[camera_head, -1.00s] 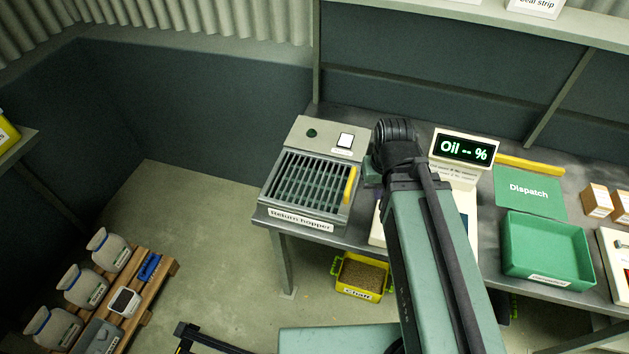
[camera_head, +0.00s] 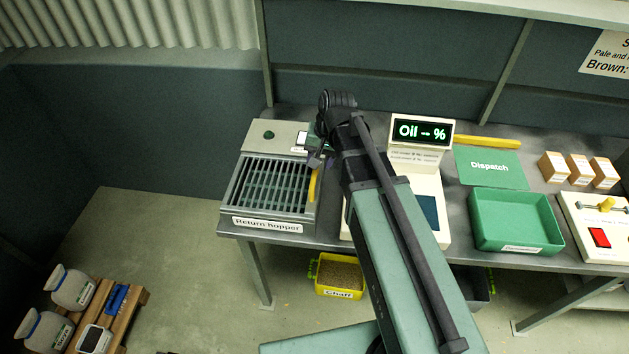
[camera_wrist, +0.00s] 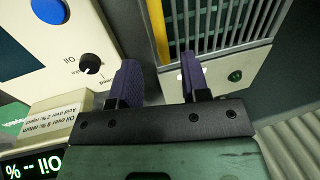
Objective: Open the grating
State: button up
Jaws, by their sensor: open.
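The grating (camera_head: 268,186) is a set of dark parallel bars lying flat and closed over the return hopper (camera_head: 267,225) at the left end of the bench. A yellow handle (camera_head: 313,184) runs along its right edge. In the wrist view the handle (camera_wrist: 157,30) and the grating's bars (camera_wrist: 222,22) show at the top. My gripper (camera_wrist: 160,80) has two purple fingers, apart and with nothing between them. In the head view my gripper (camera_head: 319,160) is small and partly hidden by my arm, above the hopper's back right corner, close to the handle's far end.
The oil meter (camera_head: 420,130) stands right of the hopper, close to my arm. A yellow chaff bin (camera_head: 340,275) is under the bench. A pallet with sacks is at lower left.

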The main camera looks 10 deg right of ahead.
aim_at(315, 175)
jog(key=f+b, duration=0.1)
jog(key=f, duration=0.1)
jog(key=f+b, duration=0.2)
jog(key=a+f+b, duration=0.1)
jog(key=f, duration=0.1)
jog(key=shift+w+f, duration=0.2)
jog(key=shift+w, duration=0.05)
jog(key=shift+r, duration=0.15)
jog(key=shift+c, duration=0.3)
grip_shut()
